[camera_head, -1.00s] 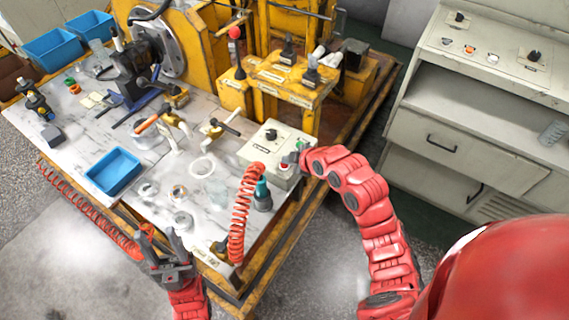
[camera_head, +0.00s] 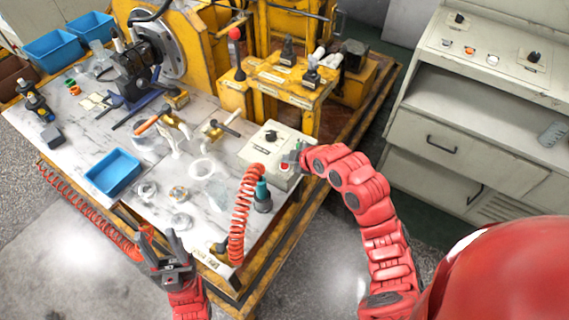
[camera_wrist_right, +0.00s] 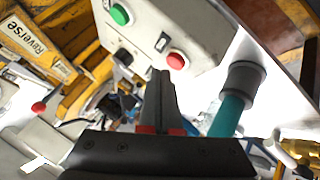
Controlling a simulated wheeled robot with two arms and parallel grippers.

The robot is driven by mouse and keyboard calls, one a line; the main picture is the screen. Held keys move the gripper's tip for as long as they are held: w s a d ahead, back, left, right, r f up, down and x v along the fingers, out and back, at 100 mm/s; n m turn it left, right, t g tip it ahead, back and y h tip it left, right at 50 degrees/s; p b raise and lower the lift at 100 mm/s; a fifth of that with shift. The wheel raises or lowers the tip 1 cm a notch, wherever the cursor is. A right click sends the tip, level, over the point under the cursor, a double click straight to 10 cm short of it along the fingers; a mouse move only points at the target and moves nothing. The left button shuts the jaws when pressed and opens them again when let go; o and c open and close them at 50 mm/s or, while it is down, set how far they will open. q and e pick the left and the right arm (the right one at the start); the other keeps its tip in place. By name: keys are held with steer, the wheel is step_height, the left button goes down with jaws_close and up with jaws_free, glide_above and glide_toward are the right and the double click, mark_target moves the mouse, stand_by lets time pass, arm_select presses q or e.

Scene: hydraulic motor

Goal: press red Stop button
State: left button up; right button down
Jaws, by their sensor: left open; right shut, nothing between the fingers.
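The red Stop button (camera_wrist_right: 176,60) is on the face of a light grey control box (camera_wrist_right: 205,22), below and right of a green button (camera_wrist_right: 120,14) in the right wrist view. In the head view the box (camera_head: 262,150) stands at the table's right edge, and the red button (camera_head: 285,167) shows small on it. My right gripper (camera_wrist_right: 162,76) is shut and empty, its tips close to the red button; I cannot tell whether they touch it. My left gripper (camera_head: 160,238) is open and empty, in front of the table's near edge.
A coiled orange hose (camera_head: 243,215) and a teal-handled tool (camera_head: 262,195) are close in front of the box. A blue tray (camera_head: 113,172) lies on the table. Yellow machinery (camera_head: 290,85) stands behind the box. A grey cabinet (camera_head: 470,140) is at right.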

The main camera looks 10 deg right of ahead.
mark_target(288, 166)
steer(key=shift+r, duration=0.25)
steer(key=shift+r+p, duration=1.05)
steer(key=shift+r, duration=1.3)
steer(key=shift+w, duration=0.1)
